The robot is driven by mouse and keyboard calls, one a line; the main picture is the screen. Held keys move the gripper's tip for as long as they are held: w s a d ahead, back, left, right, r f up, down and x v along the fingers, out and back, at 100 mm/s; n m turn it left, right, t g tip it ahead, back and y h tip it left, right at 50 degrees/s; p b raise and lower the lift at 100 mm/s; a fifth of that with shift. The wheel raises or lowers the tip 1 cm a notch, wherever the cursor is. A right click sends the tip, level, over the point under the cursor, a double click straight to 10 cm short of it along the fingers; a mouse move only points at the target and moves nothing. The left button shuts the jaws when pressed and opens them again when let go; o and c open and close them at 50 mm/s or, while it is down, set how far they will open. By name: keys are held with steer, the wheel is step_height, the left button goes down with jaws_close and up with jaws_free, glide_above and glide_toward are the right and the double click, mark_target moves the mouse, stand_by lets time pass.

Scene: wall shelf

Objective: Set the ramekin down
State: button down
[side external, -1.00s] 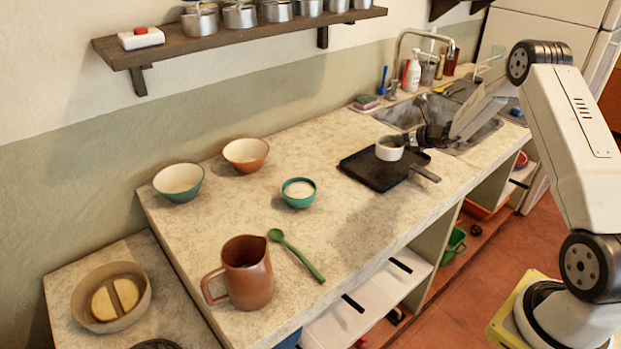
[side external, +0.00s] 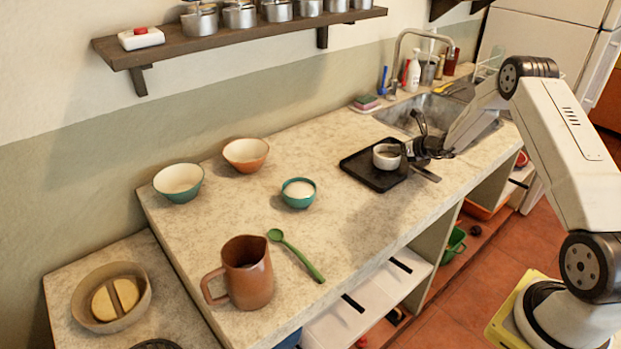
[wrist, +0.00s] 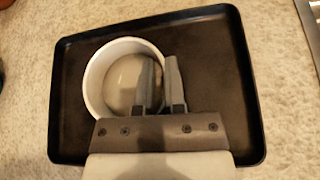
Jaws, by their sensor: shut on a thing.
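The white ramekin (side external: 385,156) is over the dark tray (side external: 362,175) on the counter near the sink. My gripper (side external: 400,152) is shut on the ramekin's right side. In the wrist view the ramekin (wrist: 98,72) lies within the left half of the tray (wrist: 215,85), upright, with one finger inside its rim and one outside. My gripper also shows there (wrist: 160,85). The ramekin looks very low over the tray; I cannot tell if its base touches it.
A brown jug (side external: 246,272) and green spoon (side external: 296,255) are in front. The sink (side external: 425,112) lies behind the tray.

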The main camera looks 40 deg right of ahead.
steer(key=c, duration=0.7)
jaws_free()
steer(key=shift+f, duration=0.1)
steer(key=shift+r, duration=0.2)
steer(key=v, duration=1.2)
